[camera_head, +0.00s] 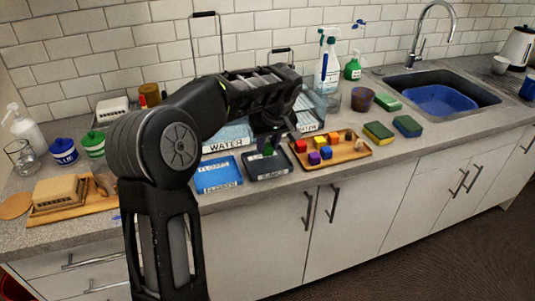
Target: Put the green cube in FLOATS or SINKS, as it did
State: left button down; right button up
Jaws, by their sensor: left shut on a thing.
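My left gripper (272,143) reaches in from the left and points down over the dark tray. It is shut on a small green thing, which looks like the green cube (267,151); the fingers partly hide it. The dark tray (286,169) and the blue tray (218,187) lie side by side at the counter's front edge. I cannot tell whether the cube touches the dark tray. My right gripper is not in view.
A wooden tray (352,157) with several coloured blocks sits right of the dark tray. Behind is a clear container labelled WATER (226,143), partly hidden by my arm. Sponges (378,131), spray bottle (327,67) and sink (440,95) stand farther right.

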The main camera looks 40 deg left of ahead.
aim_at(268, 151)
pick_arm(q)
jog(key=shift+f, duration=1.85)
jog(key=shift+f, duration=0.15)
jog(key=c, duration=1.1)
grip_release()
jog(key=shift+c, duration=0.2)
jog(key=v, duration=1.2)
jog(key=shift+b, duration=0.3)
